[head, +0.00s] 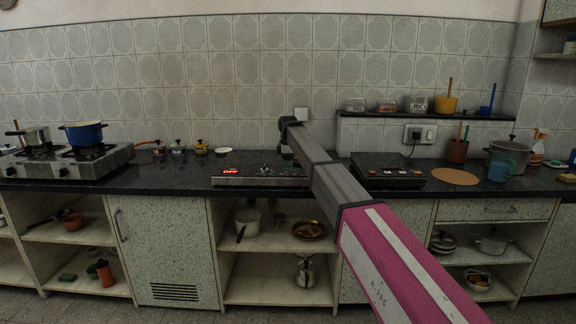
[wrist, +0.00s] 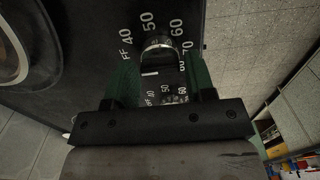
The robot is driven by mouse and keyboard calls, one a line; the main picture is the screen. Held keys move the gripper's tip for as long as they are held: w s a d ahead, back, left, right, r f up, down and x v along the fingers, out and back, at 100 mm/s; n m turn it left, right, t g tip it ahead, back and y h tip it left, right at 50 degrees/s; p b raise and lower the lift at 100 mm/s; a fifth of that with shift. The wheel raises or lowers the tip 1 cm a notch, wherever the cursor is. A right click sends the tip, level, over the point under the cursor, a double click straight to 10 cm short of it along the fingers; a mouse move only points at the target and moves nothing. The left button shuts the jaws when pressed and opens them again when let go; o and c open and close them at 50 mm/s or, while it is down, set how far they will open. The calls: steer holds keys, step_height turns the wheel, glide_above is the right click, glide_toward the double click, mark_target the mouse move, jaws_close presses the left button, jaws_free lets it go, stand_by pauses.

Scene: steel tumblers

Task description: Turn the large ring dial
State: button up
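In the wrist view, a dial (wrist: 158,48) with a silver, rounded top sits on a dark panel. White numbers, 40 to 80, curve around it, and a short white mark lies below it. A second, smaller set of numbers (wrist: 166,92) shows closer to my gripper, partly hidden. My gripper (wrist: 161,75) has two green fingers spread apart, one on each side of the dial area. I cannot tell whether they touch the dial. In the head view, my arm hides most of my gripper, above a control panel (head: 240,180) with a red display on the counter.
Another dark panel (head: 388,172) lies right of my arm. A stove (head: 50,163) with a blue pot (head: 83,134) stands left, and small jars (head: 178,148) stand behind. A shelf (head: 430,115) is above right. A large pale-rimmed circle (wrist: 25,60) lies left in the wrist view.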

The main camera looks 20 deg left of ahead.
steer(key=c, duration=0.5)
steer(key=shift+m, duration=0.3)
steer(key=m, duration=1.2)
steer(key=shift+m, duration=0.3)
steer(key=m, duration=1.3)
steer(key=shift+m, duration=0.4)
